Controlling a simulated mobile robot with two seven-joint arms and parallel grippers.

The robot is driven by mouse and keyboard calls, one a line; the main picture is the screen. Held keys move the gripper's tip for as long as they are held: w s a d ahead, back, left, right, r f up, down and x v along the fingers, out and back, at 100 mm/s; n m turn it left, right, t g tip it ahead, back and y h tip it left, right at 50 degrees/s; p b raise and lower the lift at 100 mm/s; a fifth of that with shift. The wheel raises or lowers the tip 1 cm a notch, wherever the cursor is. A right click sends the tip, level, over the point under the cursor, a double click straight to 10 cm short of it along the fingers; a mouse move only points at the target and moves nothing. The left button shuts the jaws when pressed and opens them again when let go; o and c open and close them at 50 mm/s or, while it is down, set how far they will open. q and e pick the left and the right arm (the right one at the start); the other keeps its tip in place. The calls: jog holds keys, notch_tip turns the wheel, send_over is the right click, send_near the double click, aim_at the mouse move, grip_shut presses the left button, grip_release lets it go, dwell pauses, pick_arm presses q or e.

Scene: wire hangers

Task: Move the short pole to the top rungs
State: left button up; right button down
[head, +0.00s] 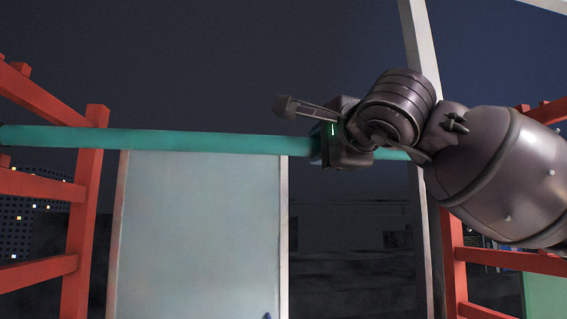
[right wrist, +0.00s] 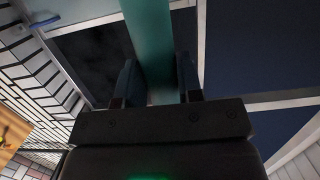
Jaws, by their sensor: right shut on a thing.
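The teal pole (head: 210,142) runs almost level across the head view, from the left edge to behind my right arm. My right gripper (head: 327,147) is shut on the pole, right of its visible middle. In the right wrist view the pole (right wrist: 150,35) passes between the two dark fingers (right wrist: 158,82). The left red rung frame (head: 80,215) has its post top above the pole, which crosses it. The right red rung frame (head: 455,265) is partly hidden by my arm. The pole's right end is hidden, and I cannot tell whether it touches a rung. My left gripper is out of view.
A pale panel (head: 200,235) in a light frame stands below the pole, between the rung frames. A light upright post (head: 423,240) rises right of my gripper. Dark windows and building walls show behind. The space above the pole at left is clear.

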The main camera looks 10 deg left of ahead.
dwell(0.3)
jog(key=shift+s, duration=0.15)
jog(key=a+r+b+v, duration=0.1)
jog(key=v, duration=0.6)
jog(key=s+a+b+v, duration=0.1)
jog(key=b+v, duration=0.1)
jog(key=v, duration=0.6)
jog(key=shift+s+a+r, duration=0.2)
jog(key=shift+s+r, duration=0.15)
jog(key=shift+s, duration=0.05)
dwell(1.7)
dwell(0.8)
